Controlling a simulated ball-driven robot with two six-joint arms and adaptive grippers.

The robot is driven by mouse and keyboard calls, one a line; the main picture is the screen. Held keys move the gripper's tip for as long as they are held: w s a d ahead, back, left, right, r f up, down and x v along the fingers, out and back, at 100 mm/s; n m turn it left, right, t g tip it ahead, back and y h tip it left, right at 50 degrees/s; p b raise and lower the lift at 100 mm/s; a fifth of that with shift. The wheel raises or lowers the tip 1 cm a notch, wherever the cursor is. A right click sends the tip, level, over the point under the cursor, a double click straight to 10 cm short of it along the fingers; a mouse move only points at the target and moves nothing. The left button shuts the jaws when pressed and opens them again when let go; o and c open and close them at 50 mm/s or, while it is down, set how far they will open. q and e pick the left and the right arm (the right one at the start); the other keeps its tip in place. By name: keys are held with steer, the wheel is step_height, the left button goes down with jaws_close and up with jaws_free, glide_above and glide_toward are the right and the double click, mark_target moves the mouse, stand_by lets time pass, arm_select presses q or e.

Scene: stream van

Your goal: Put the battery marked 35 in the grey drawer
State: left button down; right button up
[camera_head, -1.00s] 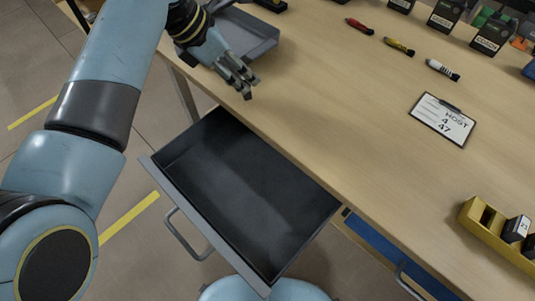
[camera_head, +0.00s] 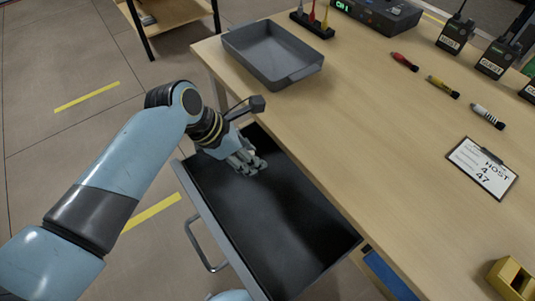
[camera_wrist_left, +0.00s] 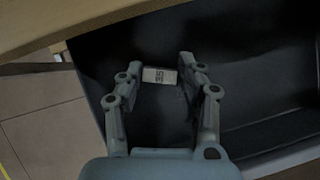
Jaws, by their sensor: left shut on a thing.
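The grey drawer (camera_head: 275,215) stands pulled out from the table, with a dark, bare floor. My left gripper (camera_head: 254,165) is over the far end of the drawer's opening, fingers pointing down into it. In the left wrist view, a battery (camera_wrist_left: 160,75) with a white end marked 35 sits between the two fingers of the left gripper (camera_wrist_left: 158,82), which is shut on it. The dark drawer (camera_wrist_left: 255,80) lies behind it. The fingers hide the battery in the head view. I cannot tell how far it is above the drawer floor. My right gripper is not in view.
A grey tray (camera_head: 270,52) stands at the table's far left corner, close to my left wrist. A yellow holder (camera_head: 510,280) is at the lower right. The table's middle is clear.

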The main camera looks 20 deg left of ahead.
arm_select(q)
steer(key=w+d, duration=0.2)
steer(key=d, duration=0.1)
steer(key=shift+w+d, duration=0.2)
steer(key=shift+w, duration=0.05)
steer(key=shift+a+f, duration=0.1)
steer(key=shift+f, duration=0.5)
steer(key=shift+s, duration=0.1)
steer(key=c, duration=0.9)
jaws_free()
steer(key=shift+f, duration=0.1)
steer(key=shift+o, duration=0.2)
steer(key=p+v, duration=0.2)
steer(key=v, duration=1)
